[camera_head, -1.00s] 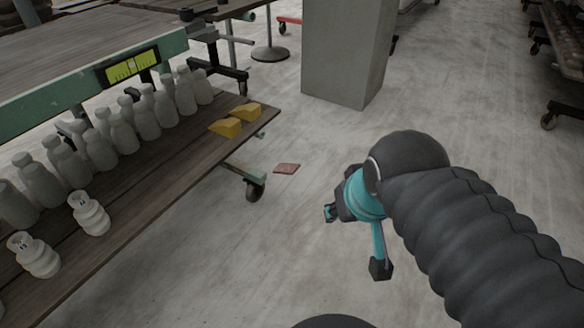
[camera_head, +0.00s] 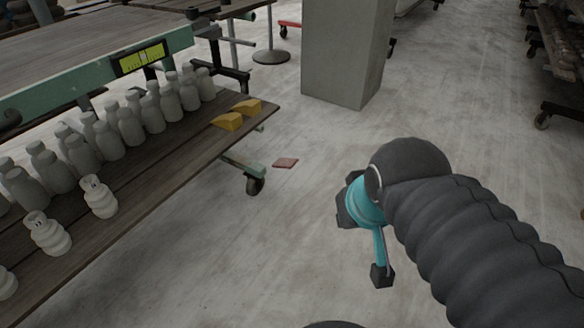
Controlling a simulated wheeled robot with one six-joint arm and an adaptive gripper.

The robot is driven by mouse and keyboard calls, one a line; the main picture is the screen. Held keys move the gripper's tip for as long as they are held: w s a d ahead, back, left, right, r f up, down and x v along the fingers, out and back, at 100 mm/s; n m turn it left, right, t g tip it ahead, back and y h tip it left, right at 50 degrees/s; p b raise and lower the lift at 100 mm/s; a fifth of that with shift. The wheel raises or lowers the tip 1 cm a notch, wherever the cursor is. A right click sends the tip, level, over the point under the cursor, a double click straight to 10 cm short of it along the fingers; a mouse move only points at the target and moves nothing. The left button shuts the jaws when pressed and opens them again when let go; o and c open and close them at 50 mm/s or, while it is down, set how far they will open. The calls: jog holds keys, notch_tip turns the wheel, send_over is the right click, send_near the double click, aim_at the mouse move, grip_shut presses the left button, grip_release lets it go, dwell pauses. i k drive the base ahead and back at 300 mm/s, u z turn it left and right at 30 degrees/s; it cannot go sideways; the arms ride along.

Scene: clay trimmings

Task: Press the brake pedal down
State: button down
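A flat reddish-brown piece (camera_head: 285,163) lies on the floor to the right of the cart's caster wheel (camera_head: 255,185). I cannot tell whether it is the brake pedal; no other part is clearly a pedal. The caster sits under a green leg of the wooden cart (camera_head: 175,165). My gripper (camera_head: 362,245), teal and black, is below and right of the reddish piece, apart from it and the cart. Its visible dark fingertips are spread apart, with nothing seen between them. The far finger is partly hidden by the gripper body.
Several pale bottles (camera_head: 150,115), white ribbed bottles (camera_head: 99,196) and yellow wedges (camera_head: 229,121) stand on the cart's shelf. A grey pillar (camera_head: 345,50) stands behind. Dark racks (camera_head: 562,70) line the right. The floor between is open.

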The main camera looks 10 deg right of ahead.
aim_at(286, 163)
jog(key=k, duration=0.35)
jog(key=u, duration=0.25)
jog(key=i, duration=1.35)
jog(key=z, duration=0.45)
